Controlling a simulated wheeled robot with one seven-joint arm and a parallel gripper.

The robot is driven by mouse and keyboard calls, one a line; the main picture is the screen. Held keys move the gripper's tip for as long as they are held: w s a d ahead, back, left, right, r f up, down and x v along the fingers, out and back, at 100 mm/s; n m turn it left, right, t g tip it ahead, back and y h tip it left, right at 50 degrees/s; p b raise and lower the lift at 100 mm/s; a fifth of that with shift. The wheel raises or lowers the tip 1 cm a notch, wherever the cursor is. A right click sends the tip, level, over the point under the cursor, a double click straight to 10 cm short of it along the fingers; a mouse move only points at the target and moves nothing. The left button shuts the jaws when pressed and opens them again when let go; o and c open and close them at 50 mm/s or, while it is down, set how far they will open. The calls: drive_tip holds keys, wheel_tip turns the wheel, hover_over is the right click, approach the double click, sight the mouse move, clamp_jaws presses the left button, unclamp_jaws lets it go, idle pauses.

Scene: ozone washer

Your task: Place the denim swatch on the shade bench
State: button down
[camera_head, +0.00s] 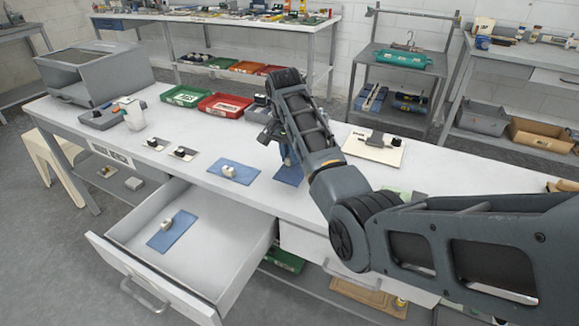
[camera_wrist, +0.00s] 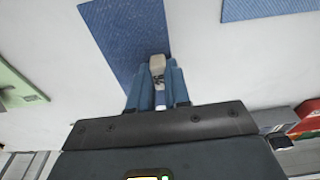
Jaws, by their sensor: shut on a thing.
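My gripper (camera_wrist: 158,72) is shut on the pale knob (camera_wrist: 157,66) of a blue denim swatch (camera_wrist: 118,38). In the head view this swatch (camera_head: 288,173) shows under my gripper (camera_head: 285,150), low over or on the white bench (camera_head: 400,178); whether it touches the top I cannot tell. A second blue swatch (camera_head: 240,178) with a pale knob lies on the bench to its left; a blue swatch also shows in the wrist view (camera_wrist: 265,8). A third blue swatch (camera_head: 172,234) with a knob lies in the open drawer (camera_head: 130,222).
A green tray (camera_head: 185,97) and red tray (camera_head: 224,107) stand at the bench's back. A grey machine (camera_head: 95,75) fills its left end. A tan board (camera_head: 372,150) lies right of my gripper. The drawer juts from the bench front. Bare top surrounds the swatches.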

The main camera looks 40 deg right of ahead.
sight(289, 166)
drive_tip(key=shift+f, duration=2.05)
drive_tip(key=shift+f, duration=0.15)
drive_tip(key=c, duration=1.1)
unclamp_jaws()
drive_tip(key=r, duration=0.4)
drive_tip(key=a+r, duration=0.1)
drive_tip(key=r, duration=0.7)
drive_tip(key=shift+s+a+r, duration=0.15)
drive_tip(key=shift+s+a, duration=0.05)
